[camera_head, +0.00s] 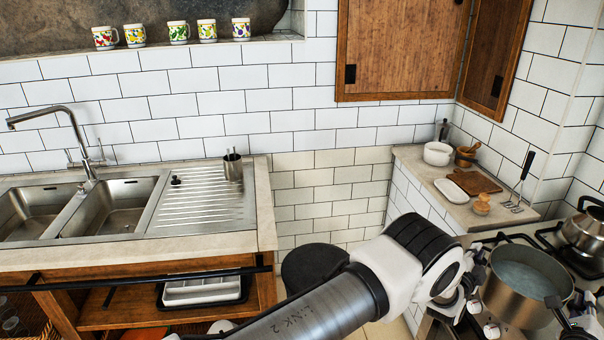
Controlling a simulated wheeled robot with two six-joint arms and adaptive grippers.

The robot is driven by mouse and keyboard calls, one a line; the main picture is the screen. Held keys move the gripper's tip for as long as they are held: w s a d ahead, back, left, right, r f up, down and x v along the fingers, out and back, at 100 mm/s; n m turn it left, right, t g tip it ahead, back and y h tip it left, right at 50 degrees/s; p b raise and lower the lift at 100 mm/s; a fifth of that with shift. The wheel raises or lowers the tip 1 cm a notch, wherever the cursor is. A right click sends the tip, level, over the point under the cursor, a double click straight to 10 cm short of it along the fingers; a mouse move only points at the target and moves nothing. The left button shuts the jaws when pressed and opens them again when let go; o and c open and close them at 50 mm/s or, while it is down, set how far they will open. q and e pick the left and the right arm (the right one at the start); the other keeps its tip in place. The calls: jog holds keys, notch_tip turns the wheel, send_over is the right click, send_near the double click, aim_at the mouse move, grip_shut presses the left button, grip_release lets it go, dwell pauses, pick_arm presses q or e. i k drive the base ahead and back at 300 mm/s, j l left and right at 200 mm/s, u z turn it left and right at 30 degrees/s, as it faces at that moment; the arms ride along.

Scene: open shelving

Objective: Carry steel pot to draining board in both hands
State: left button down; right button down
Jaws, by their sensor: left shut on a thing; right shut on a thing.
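The steel pot (515,308) is at the lower right, at the stove, open on top with a pale greyish inside. I cannot tell whether it rests on the burner or is just above it. My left gripper (474,286) is shut on the pot's left side. My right gripper (574,318) is shut on its right side, partly cut off by the picture edge. The handles are mostly hidden by the grippers. The ribbed draining board (205,214) is at the left, right of the two sink basins, with a metal cup (232,168) at its back right corner.
A gap with a dark round stool (314,265) separates the sink counter from the stove. The side counter (420,165) holds a white pot, mortar, boards and utensils. A tall tap (75,130) rises behind the basins.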

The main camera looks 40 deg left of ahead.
aim_at(203, 209)
jog(key=u, duration=1.65)
jog(key=i+l+u, duration=0.15)
jog(key=i+u, duration=0.15)
jog(key=i, duration=0.2)
jog(key=i+l+u, duration=0.3)
jog(key=i, duration=0.2)
